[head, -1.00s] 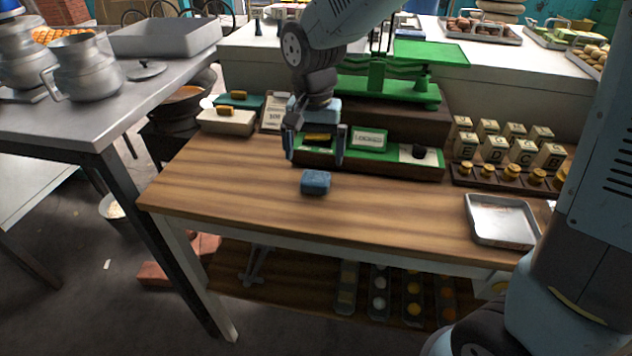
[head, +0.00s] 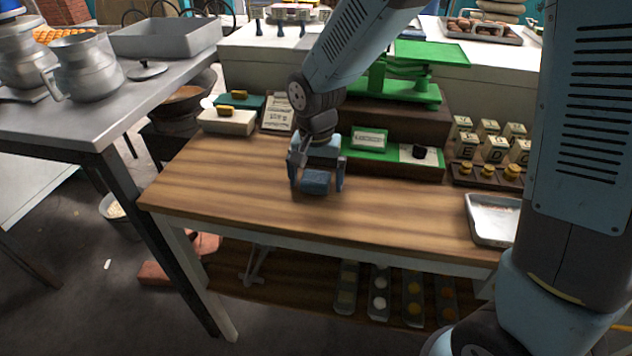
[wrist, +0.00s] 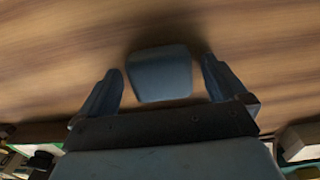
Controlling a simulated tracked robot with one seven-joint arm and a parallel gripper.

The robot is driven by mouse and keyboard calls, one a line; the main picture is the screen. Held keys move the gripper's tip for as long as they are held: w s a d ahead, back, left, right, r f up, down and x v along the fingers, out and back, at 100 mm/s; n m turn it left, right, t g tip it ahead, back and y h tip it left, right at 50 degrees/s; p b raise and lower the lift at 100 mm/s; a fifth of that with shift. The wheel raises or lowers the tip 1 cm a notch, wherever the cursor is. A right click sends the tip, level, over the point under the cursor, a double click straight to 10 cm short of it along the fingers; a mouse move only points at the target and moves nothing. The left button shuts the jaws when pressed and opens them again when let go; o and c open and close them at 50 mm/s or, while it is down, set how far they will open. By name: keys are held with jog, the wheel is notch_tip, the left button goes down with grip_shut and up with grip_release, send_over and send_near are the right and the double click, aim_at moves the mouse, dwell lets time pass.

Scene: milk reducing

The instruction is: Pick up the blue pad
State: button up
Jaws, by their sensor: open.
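The blue pad (head: 316,182) lies on the wooden tabletop (head: 400,215), left of its middle. My gripper (head: 317,187) is open, with its two fingers on the left and right of the pad. In the wrist view the pad (wrist: 160,73) sits between the open fingertips (wrist: 163,82), with a gap on each side. I cannot tell the exact height of the fingertips above the table.
A dark stand with a green top (head: 372,152) stands behind the pad. Lettered blocks and brass weights (head: 490,170) are at the right, and a metal tray (head: 490,222) is at the front right. The wood around the pad is clear.

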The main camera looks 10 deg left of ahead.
aim_at(315, 176)
jog(key=shift+c, duration=0.4)
jog(key=c, duration=1)
jog(key=shift+o, duration=0.2)
jog(key=shift+r, duration=0.2)
jog(key=shift+r, duration=0.35)
notch_tip(315, 176, up, 2)
jog(key=shift+r, duration=0.25)
jog(key=s+d+r, duration=0.8)
jog(key=s+r, duration=0.1)
jog(key=s, duration=0.2)
jog(key=shift+s+r, duration=0.25)
jog(key=shift+s, duration=0.05)
